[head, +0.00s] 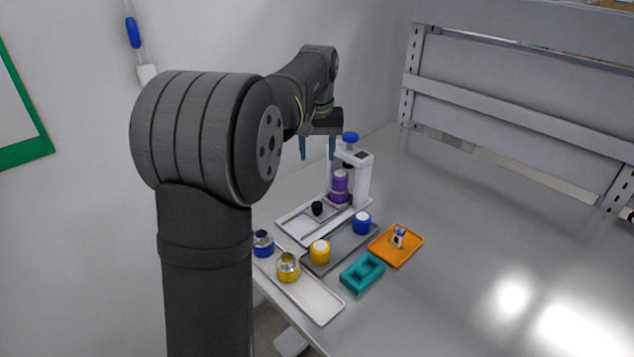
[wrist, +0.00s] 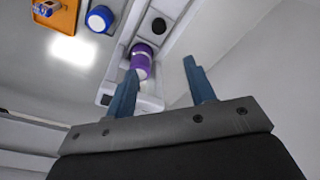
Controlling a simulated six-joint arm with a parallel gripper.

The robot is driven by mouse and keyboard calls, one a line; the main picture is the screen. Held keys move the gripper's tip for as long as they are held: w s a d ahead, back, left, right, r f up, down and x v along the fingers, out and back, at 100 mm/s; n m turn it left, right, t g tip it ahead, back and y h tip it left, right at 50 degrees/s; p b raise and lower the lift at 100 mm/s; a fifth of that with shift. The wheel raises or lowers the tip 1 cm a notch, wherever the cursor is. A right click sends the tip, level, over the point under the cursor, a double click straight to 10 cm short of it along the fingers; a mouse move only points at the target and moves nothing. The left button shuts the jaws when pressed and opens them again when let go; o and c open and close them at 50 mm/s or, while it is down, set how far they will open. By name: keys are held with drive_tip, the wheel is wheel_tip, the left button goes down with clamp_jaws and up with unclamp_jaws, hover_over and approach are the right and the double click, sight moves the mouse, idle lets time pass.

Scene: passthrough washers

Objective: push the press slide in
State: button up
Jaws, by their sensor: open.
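The white press (head: 363,180) stands on the bench with a blue knob (head: 350,137) on top. A purple cylinder with a pale top (head: 340,187) stands upright under the press head; it also shows in the wrist view (wrist: 142,54). The press slide (head: 328,213) lies low on the press base in front of the cylinder and bears a black knob (head: 317,208), seen also in the wrist view (wrist: 158,25). My gripper (head: 317,151) is open and empty, above and left of the press, apart from the slide. Its two blue fingers (wrist: 160,85) point down.
A grey tray (head: 322,262) holds a yellow-banded jar (head: 320,251) and a blue jar (head: 362,223). The bench's right side is clear.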

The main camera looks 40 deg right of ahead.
drive_tip(key=s+a+f+t+h, duration=0.1)
drive_tip(key=s+a+t+h, duration=0.1)
drive_tip(key=s+a, duration=0.2)
approach(317, 204)
drive_tip(key=x, duration=0.9)
drive_tip(key=shift+a, duration=0.1)
